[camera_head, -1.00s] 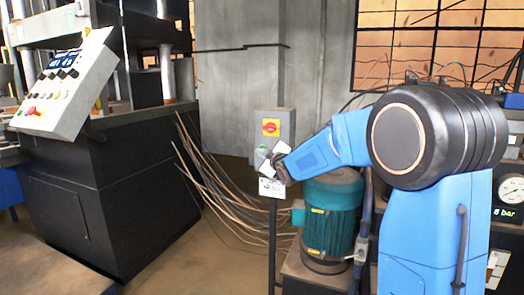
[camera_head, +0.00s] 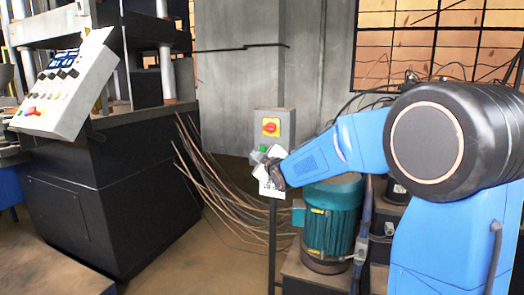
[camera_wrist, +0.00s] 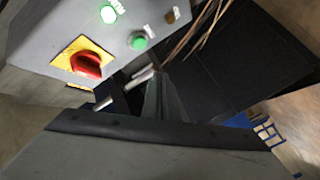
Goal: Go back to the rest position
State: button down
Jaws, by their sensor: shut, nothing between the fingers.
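My blue arm crosses the right half of the head view. My gripper (camera_head: 271,170) is at its end, in front of the lower part of a grey switch box on a post. In the wrist view the gripper (camera_wrist: 150,80) is seen close up, its fingers shut with nothing between them. The grey switch box (camera_head: 286,122) carries a red rotary knob on a yellow plate (camera_head: 270,127). In the wrist view the box (camera_wrist: 40,60) shows the red knob (camera_wrist: 86,64) and two green buttons close by. I cannot tell whether the fingers touch the box.
A teal motor (camera_head: 331,214) stands on a dark base below my forearm. A large black press (camera_head: 110,190) with a tilted control panel (camera_head: 62,85) fills the left. Loose cables (camera_head: 205,170) hang between. Bare floor lies in front of the press.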

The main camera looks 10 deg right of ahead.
dwell(0.4)
jog(key=s+d+f+m+g+h, duration=0.1)
jog(key=s+f+m+g, duration=0.3)
jog(key=s, duration=1.4)
jog(key=s+d+f+m+g+h, duration=0.1)
jog(key=s+d+f+m+g, duration=0.2)
jog(key=s, duration=1.5)
jog(key=s+d+f+m+g+h, duration=0.1)
jog(key=s+d+f+m+g, duration=0.2)
jog(key=s+f, duration=0.7)
jog(key=s+m+g, duration=0.1)
jog(key=s+g, duration=0.1)
jog(key=s, duration=0.6)
jog(key=shift+f+m, duration=0.2)
jog(key=shift+m, duration=0.2)
jog(key=shift+d, duration=0.15)
